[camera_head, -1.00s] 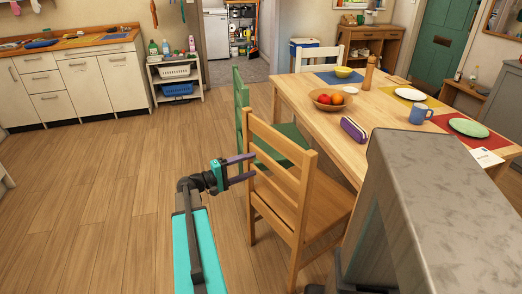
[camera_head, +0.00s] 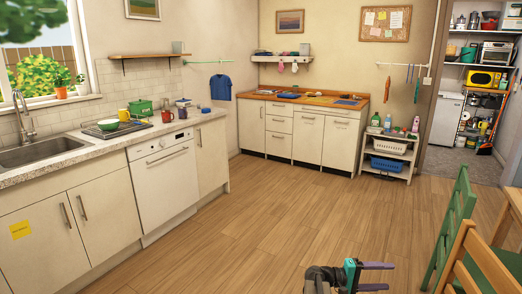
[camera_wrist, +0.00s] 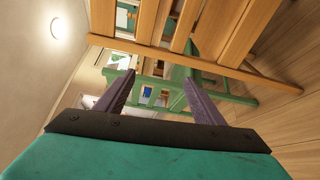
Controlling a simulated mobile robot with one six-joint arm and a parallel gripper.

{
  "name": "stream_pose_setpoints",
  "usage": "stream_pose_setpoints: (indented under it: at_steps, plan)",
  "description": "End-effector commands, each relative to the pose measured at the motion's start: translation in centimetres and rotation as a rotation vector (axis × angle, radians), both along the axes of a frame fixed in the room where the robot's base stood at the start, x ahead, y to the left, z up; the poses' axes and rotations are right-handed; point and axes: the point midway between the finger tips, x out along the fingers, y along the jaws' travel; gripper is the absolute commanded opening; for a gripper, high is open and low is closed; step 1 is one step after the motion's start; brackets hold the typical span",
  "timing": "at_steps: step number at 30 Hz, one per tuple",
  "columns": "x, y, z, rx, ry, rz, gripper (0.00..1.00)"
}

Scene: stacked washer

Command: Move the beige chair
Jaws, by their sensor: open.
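The beige chair, in light wood (camera_head: 482,262), is cut off at the bottom right of the head view, with only part of its backrest showing. Its wooden bars (camera_wrist: 245,35) cross the top of the wrist view, close to my gripper. My gripper (camera_head: 390,277) is at the bottom edge of the head view, left of the chair and apart from it. In the wrist view its two purple fingers (camera_wrist: 157,80) stand apart with nothing held between them. The chair's seat and legs are hidden in the head view.
A green chair (camera_head: 455,225) stands just beyond the beige chair, beside the table edge (camera_head: 514,203). The wooden floor (camera_head: 270,215) is clear in the middle. White counters (camera_head: 165,180) line the left, and a shelf cart (camera_head: 390,155) stands at the back.

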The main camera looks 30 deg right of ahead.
Motion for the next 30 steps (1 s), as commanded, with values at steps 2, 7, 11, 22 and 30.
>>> stream_pose_setpoints:
  at_steps: [2,7,11,22,30]
  plan:
    - [2.0,2.0,-1.0,0.029,0.001,0.038,0.62]
    - [5.2,6.2,-4.0,0.104,-0.006,0.102,0.62]
    - [7.2,9.8,-6.5,0.171,-0.010,0.147,0.62]
    - [10.1,21.4,-13.9,0.408,-0.014,0.247,0.62]
    - [9.2,30.9,-19.3,0.617,-0.001,0.284,0.62]
